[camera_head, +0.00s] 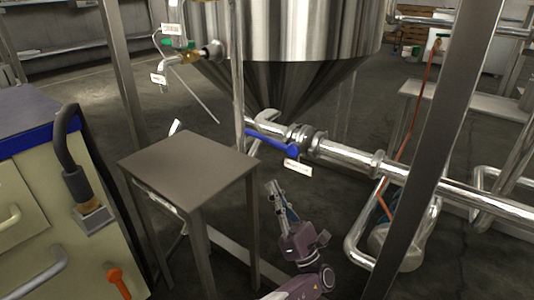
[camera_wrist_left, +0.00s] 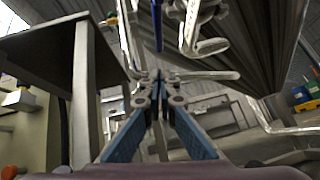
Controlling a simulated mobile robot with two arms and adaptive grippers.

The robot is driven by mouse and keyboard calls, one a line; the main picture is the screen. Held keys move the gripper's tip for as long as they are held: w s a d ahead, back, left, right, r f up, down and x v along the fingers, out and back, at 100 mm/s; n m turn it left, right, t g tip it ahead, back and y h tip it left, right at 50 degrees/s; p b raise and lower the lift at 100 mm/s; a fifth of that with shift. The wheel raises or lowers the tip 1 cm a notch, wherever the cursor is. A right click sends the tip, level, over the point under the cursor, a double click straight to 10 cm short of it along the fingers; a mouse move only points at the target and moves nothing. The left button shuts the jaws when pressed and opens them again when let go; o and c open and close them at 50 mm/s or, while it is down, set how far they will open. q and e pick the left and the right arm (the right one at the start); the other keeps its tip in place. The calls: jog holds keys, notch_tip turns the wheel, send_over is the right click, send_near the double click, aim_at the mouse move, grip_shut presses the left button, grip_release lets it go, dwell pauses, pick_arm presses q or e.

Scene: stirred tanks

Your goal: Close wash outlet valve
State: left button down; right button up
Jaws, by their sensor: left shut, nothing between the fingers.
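The wash outlet valve seems to be the one with the blue lever handle (camera_head: 272,144), on the steel pipe under the conical tank (camera_head: 300,75). The lever slants up to the left from the pipe, and a white label (camera_head: 298,168) hangs at its right end. My left gripper (camera_head: 273,187) points up below the lever, apart from it in the picture. Its fingers are shut and empty. In the left wrist view the shut fingertips (camera_wrist_left: 158,76) sit below a narrow blue bar (camera_wrist_left: 157,25), likely the same lever. My right gripper is not in view.
A small metal table (camera_head: 188,158) stands left of my left gripper. A steel post (camera_head: 436,140) crosses the right side, beside bent pipes (camera_head: 360,235). A smaller valve with green parts (camera_head: 180,46) is at upper left. A cabinet (camera_head: 50,200) fills the left edge.

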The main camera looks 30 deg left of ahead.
aim_at(258, 138)
pick_arm(q)
jog(key=shift+w+a+r+b, duration=0.4)
jog(key=shift+a+r, duration=0.3)
jog(key=shift+r, duration=0.8)
jog(key=shift+w+a+r+b, duration=0.3)
jog(key=shift+a+r+b, duration=0.3)
jog(key=shift+r, duration=0.9)
jog(key=shift+w+a+r+b, duration=0.4)
jog(key=shift+a+r, duration=0.35)
jog(key=shift+r, duration=0.75)
jog(key=shift+s, duration=0.1)
